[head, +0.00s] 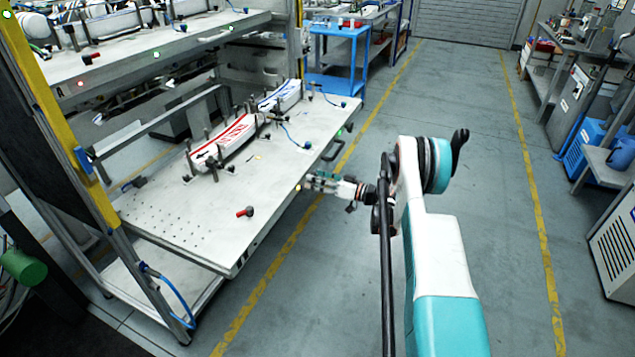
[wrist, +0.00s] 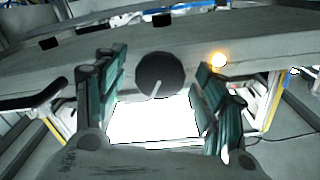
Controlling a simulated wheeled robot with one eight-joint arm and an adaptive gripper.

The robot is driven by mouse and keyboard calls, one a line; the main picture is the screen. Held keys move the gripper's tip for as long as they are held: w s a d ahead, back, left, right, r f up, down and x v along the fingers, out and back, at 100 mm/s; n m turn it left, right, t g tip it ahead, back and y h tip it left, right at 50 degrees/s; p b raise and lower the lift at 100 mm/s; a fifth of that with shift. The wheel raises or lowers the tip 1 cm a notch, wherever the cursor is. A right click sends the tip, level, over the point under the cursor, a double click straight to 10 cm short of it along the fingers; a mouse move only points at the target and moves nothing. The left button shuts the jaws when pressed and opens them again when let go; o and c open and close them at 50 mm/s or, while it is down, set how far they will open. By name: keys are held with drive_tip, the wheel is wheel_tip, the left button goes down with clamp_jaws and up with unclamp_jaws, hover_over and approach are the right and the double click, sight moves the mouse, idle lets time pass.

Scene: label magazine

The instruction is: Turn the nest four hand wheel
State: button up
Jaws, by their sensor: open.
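A dark round hand wheel (wrist: 160,75) with a pale pointer mark is on the front edge of the grey shelf in the wrist view. I cannot read which nest it belongs to. My gripper (wrist: 158,103) is open, with one teal-padded finger on each side of the wheel's lower part in the picture. The fingers look apart from the wheel.
An amber lamp (wrist: 218,60) glows right of the wheel. A dark handle (wrist: 35,98) sticks out at left. Fixtures with a red-white stack (head: 225,140) and a blue-white stack (head: 280,95) stand on the shelf. A red-tipped knob (head: 245,212) is nearer. The aisle floor (head: 470,130) is clear.

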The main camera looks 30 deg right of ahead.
drive_tip(key=c, duration=1.1)
drive_tip(key=shift+o, duration=0.2)
drive_tip(key=shift+m, duration=0.3)
drive_tip(key=shift+m, duration=8.4)
